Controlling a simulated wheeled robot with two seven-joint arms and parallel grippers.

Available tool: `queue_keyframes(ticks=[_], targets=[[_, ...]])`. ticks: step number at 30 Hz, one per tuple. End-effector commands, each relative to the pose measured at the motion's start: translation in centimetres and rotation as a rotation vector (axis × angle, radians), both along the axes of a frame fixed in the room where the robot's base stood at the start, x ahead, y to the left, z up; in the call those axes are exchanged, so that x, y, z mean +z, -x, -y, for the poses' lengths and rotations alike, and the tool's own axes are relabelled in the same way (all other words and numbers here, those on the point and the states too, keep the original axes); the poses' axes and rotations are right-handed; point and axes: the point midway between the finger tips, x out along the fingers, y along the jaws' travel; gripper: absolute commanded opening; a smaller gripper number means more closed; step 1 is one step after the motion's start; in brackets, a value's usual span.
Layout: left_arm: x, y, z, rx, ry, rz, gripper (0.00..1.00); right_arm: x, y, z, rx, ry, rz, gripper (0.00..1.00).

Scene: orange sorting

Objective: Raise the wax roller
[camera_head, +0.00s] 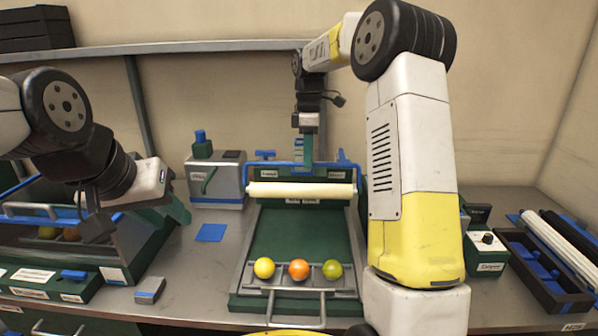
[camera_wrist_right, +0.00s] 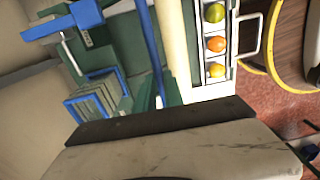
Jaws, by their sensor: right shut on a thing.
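The wax roller (camera_head: 300,190) is a long cream-white cylinder lying level across the green machine (camera_head: 247,275), beneath a blue bar (camera_head: 270,164). It also shows upright in the right wrist view (camera_wrist_right: 172,45). My right gripper (camera_head: 308,163) reaches down from above with its green fingers at the blue bar behind the roller's middle. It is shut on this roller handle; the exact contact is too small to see. My left gripper (camera_head: 172,212) is at the left, away from the roller, and its finger gap is not clear.
A yellow (camera_head: 264,268), an orange (camera_head: 298,269) and a green fruit (camera_head: 332,269) sit in the front rack. A grey box machine (camera_head: 216,178) stands behind left, with a blue square (camera_head: 210,233) before it. A tray of rollers (camera_head: 532,268) lies at right. My right arm covers the bench right of the machine.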

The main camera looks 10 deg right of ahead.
Motion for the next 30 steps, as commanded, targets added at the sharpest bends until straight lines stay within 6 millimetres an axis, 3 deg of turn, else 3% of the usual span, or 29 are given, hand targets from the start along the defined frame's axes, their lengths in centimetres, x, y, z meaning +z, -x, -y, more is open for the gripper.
queue_keyframes(ticks=[3,12,26,27,29,30], targets=[[0.0,0.0,0.0,0.000,0.000,0.000,0.34,0.3,-1.7,0.4,-0.003,0.002,0.007,0.00],[0.0,0.0,0.0,0.000,0.000,0.000,0.34,1.2,-3.7,1.0,-0.004,0.005,0.008,0.00],[0.0,0.0,0.0,0.000,0.000,0.000,0.34,1.7,-4.0,1.3,-0.007,0.008,0.013,0.00],[0.0,0.0,0.0,0.000,0.000,0.000,0.34,1.8,-4.0,1.3,-0.007,0.008,0.014,0.23],[0.0,0.0,0.0,0.000,0.000,0.000,0.34,1.8,-4.0,1.3,-0.007,0.008,0.015,0.34],[0.0,0.0,0.0,0.000,0.000,0.000,0.34,1.8,-4.0,1.3,-0.007,0.007,0.014,0.34]])
